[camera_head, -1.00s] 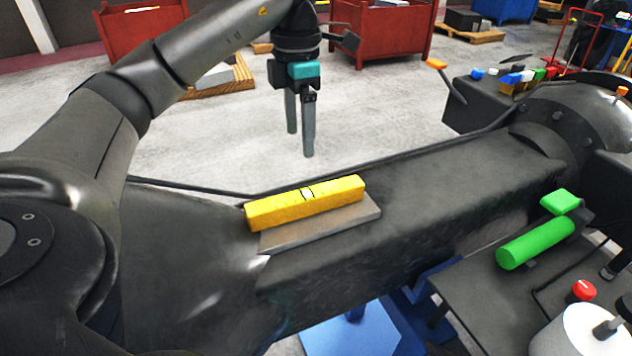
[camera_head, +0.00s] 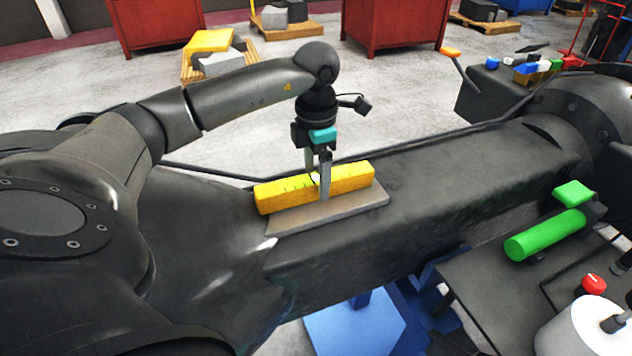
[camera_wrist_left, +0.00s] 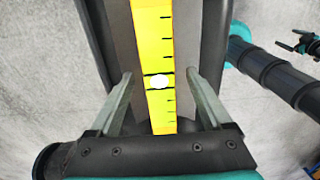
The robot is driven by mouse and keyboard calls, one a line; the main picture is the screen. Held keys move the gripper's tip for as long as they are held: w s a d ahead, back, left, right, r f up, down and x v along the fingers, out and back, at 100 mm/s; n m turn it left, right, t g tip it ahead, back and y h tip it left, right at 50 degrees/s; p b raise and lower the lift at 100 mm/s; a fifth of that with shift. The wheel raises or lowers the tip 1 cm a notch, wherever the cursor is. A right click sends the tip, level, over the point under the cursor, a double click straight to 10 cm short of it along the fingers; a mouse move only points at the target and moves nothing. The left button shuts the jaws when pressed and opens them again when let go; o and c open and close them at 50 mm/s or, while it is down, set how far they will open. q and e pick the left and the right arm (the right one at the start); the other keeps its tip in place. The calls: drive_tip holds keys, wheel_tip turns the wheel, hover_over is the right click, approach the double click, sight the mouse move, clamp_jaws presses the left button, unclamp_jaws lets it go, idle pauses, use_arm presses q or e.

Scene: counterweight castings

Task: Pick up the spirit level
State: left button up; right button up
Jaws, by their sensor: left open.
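The yellow spirit level (camera_head: 345,182) lies on a flat grey plate (camera_head: 335,211) on top of a large dark casting. My left gripper (camera_head: 318,185) is over the middle of the level, with its fingers pointing down, one on the near side and one mostly hidden behind the level. In the left wrist view the level (camera_wrist_left: 155,60) runs between the two open fingers (camera_wrist_left: 160,98), with a visible gap on each side. Its pale round vial sits between the fingers.
The dark casting (camera_head: 460,170) extends right. A green cylinder (camera_head: 545,235) and a red knob (camera_head: 593,284) are at the lower right. Red bins (camera_head: 395,25) and pallets stand on the floor behind. The casting top right of the level is clear.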

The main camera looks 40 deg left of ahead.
use_arm(q)
drive_tip(key=shift+f, duration=0.9)
drive_tip(key=shift+c, duration=0.2)
clamp_jaws()
